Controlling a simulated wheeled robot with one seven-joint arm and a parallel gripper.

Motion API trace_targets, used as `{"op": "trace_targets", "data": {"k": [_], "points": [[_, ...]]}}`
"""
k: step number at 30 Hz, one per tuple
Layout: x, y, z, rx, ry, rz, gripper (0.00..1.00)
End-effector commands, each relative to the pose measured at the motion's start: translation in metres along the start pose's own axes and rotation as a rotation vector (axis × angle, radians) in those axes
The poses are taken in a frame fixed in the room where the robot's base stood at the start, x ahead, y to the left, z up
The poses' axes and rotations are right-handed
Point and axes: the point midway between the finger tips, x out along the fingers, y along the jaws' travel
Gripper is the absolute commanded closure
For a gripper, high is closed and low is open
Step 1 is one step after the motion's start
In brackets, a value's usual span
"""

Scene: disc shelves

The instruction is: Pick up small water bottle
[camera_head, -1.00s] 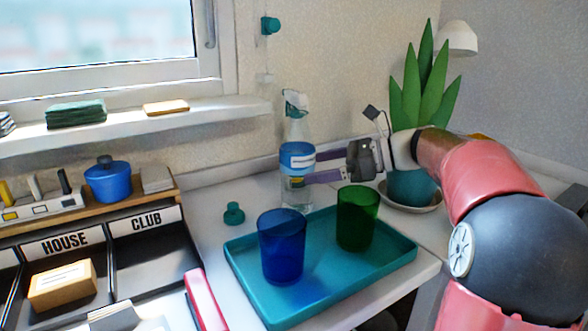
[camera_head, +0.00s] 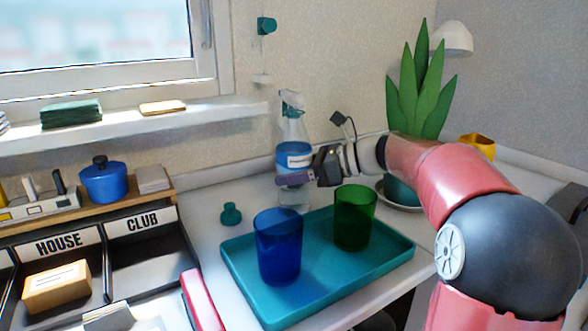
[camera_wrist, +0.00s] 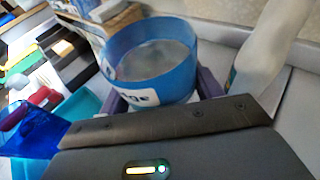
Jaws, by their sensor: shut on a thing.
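A clear bottle (camera_head: 293,157) with a blue band, a white label and a spray-type top stands upright on the white counter behind the tray. My gripper (camera_head: 288,180) reaches it from the right, with its purple fingers at the lower body, just below the band. In the wrist view, the blue band of the bottle (camera_wrist: 150,75) lies between the two purple fingers of my gripper (camera_wrist: 160,98), which is shut on it. The bottle's base is partly hidden behind the tray and cups. I cannot tell any lift off the counter.
A teal tray (camera_head: 345,282) in front holds a blue cup (camera_head: 279,250) and a green cup (camera_head: 354,218) close under my gripper. A potted plant (camera_head: 420,90) stands behind my arm. A small teal object (camera_head: 231,213) sits left of the bottle. Labelled compartments (camera_head: 145,225) lie further left.

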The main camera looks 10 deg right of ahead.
Motion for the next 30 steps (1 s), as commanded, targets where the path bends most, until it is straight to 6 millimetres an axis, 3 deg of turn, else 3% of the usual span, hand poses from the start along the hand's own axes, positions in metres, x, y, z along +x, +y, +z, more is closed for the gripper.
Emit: {"op": "trace_targets", "data": {"k": [1,6,20,30], "points": [[0.0,0.0,0.0,0.0,0.0,0.0,0.56],[0.0,0.0,0.001,-0.002,-0.001,0.0,0.76],[-0.002,0.0,0.006,-0.003,-0.001,-0.001,0.76],[-0.008,0.001,0.029,-0.004,-0.001,0.001,0.76]]}}
